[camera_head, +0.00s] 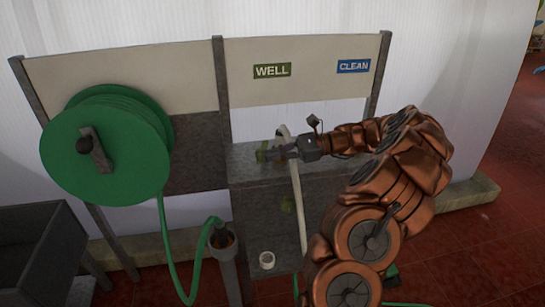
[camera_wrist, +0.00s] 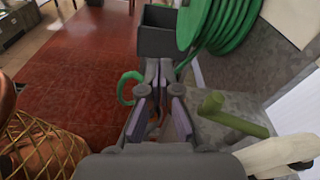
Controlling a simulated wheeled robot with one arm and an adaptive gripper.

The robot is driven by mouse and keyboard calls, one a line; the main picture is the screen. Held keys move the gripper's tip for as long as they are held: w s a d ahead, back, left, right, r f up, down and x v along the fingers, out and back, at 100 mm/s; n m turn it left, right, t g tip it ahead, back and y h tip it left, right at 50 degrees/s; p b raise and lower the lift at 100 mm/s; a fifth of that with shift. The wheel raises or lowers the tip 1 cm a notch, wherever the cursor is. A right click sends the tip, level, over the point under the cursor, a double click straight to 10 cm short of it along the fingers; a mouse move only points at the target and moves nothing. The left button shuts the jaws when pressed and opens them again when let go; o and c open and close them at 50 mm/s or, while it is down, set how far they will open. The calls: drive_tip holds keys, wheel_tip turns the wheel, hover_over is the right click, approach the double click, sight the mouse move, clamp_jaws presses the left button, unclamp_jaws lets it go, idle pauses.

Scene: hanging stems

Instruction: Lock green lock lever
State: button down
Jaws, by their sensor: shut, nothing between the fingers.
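The green lock lever (camera_wrist: 232,117) is an olive-green bar with an upright knob, to the right of my fingers in the wrist view. In the head view a small green part (camera_head: 262,154), likely the same lever, shows at the tip of my gripper (camera_head: 275,153), partly hidden by it. In the wrist view my gripper (camera_wrist: 159,68) has its fingertips together, with nothing held. The lever lies beside the fingers, and a gap shows between them there. Whether they touch cannot be told from the head view.
A white pipe (camera_head: 296,200) runs down by my gripper. A green hose reel (camera_head: 105,150) stands left, its hose leading to a grey post (camera_head: 226,262). WELL (camera_head: 271,71) and CLEAN (camera_head: 353,66) signs are on the panel behind. A dark bin (camera_head: 40,250) stands at lower left.

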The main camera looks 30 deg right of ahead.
sight(263, 154)
drive_tip(key=s+d+f+m+t+h, duration=0.1)
drive_tip(key=d+f+m+t, duration=0.1)
drive_tip(key=d, duration=0.5)
drive_tip(key=s+d+f+m+t, duration=0.2)
drive_tip(key=d+f+m+t, duration=0.1)
drive_tip(key=d, duration=0.4)
drive_tip(key=shift+d+f+m+h, duration=0.2)
drive_tip(key=shift+f+m+h, duration=0.2)
drive_tip(key=shift+m, duration=0.1)
drive_tip(key=p+x, duration=0.2)
drive_tip(key=x, duration=1.2)
drive_tip(key=shift+w+r, duration=0.1)
